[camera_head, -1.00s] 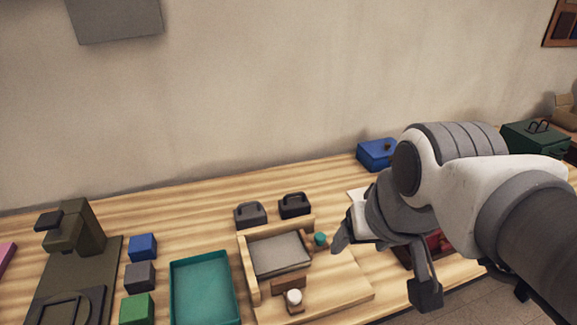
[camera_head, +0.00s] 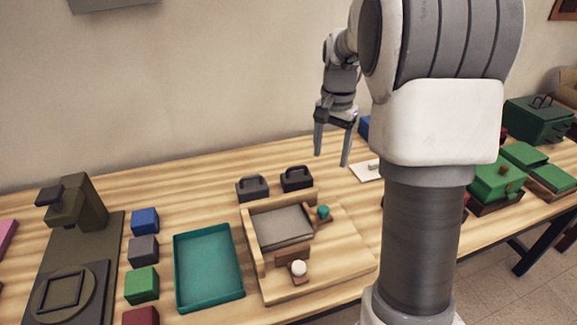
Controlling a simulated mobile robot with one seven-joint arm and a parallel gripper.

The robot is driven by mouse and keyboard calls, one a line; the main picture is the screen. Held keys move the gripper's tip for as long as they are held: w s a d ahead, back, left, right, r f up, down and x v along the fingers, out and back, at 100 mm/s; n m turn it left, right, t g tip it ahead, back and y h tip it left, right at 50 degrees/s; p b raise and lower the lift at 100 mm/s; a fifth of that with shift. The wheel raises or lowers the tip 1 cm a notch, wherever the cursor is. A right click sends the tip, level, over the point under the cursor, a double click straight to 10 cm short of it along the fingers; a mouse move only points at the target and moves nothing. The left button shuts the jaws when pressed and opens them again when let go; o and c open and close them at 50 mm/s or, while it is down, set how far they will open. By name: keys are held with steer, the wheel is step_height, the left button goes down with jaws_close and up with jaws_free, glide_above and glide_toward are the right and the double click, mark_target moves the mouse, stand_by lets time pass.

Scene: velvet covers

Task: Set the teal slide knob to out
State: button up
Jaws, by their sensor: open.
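The teal slide knob (camera_head: 324,212) stands on the right side of a wooden fixture (camera_head: 345,258) that frames a grey velvet pad (camera_head: 284,228). A second knob, white (camera_head: 298,268), sits at the front of the fixture beside a brown block (camera_head: 293,255). My gripper (camera_head: 332,160) is open and empty, pointing down. It appears behind and above the teal knob in the picture, apart from it. My arm covers the table to the right of the fixture.
Two dark handled weights (camera_head: 252,187) (camera_head: 297,178) stand behind the fixture. A teal tray (camera_head: 207,268) and several coloured blocks (camera_head: 142,284) lie to the left. A white plate (camera_head: 367,172) is near my gripper. Green boxes (camera_head: 497,182) stand at the right.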

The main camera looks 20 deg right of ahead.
mark_target(324, 208)
steer(key=shift+m, duration=0.3)
steer(key=f, duration=0.6)
steer(key=w+f+b, duration=0.1)
steer(key=f, duration=0.6)
steer(key=f+b, duration=0.1)
steer(key=f, duration=0.5)
steer(key=shift+w+d+f, duration=0.15)
steer(key=shift+w+d, duration=0.15)
jaws_close()
stand_by(0.4)
